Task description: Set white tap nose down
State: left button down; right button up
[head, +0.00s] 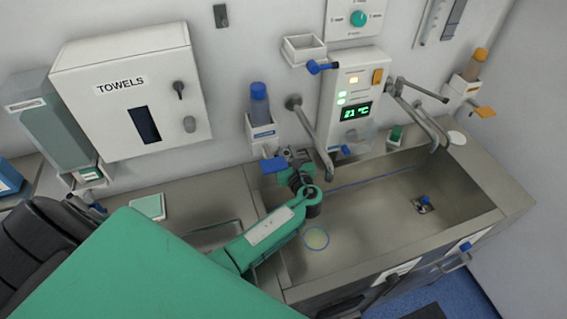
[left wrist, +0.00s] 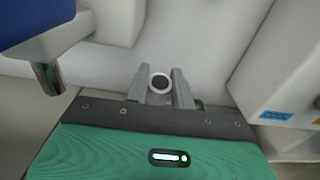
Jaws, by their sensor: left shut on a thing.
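My left gripper (head: 295,155) comes in over the left end of the sink, close to the wall below the blue-capped dispenser. In the left wrist view its two grey fingers (left wrist: 160,88) are shut on a small white ring-shaped piece with a dark centre, which looks like the white tap nose (left wrist: 160,76). It is held at the fingertips in front of the pale wall. In the head view the piece is too small and too hidden by the gripper to make out. My right gripper is not in view.
The steel sink (head: 355,215) has a round blue-rimmed disc (head: 316,238) in its left part. Tap spouts hang from the wall left (head: 312,135) and right (head: 420,115). A blue-capped dispenser (head: 260,110) is near my gripper. A white round piece (head: 456,138) lies at the back right.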

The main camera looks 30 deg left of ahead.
pick_arm(q)
jog(key=shift+f, duration=0.3)
jog(key=f+b, duration=0.1)
jog(key=b, duration=0.1)
jog(key=f+b, duration=0.1)
jog(key=shift+w+a+f, duration=0.3)
jog(key=shift+w+a, duration=0.05)
jog(key=shift+a, duration=0.05)
jog(key=shift+w+a+r+p, duration=0.1)
jog(key=shift+r+p, duration=0.15)
jog(key=shift+p, duration=0.05)
jog(key=p, duration=0.2)
jog(key=g+h+p, duration=0.1)
jog(key=p, duration=0.1)
jog(key=g+h+p, duration=0.1)
jog(key=p, duration=0.1)
jog(key=shift+w+a+r, duration=0.2)
jog(key=shift+a+r, duration=0.05)
jog(key=shift+r, duration=0.05)
jog(key=shift+w+g+h+p, duration=0.1)
jog(key=shift+g+h+p, duration=0.25)
jog(key=shift+p, duration=0.45)
jog(key=shift+f+b, duration=0.85)
jog(key=shift+f, duration=0.05)
jog(key=shift+f+b, duration=0.3)
jog(key=shift+b, duration=0.2)
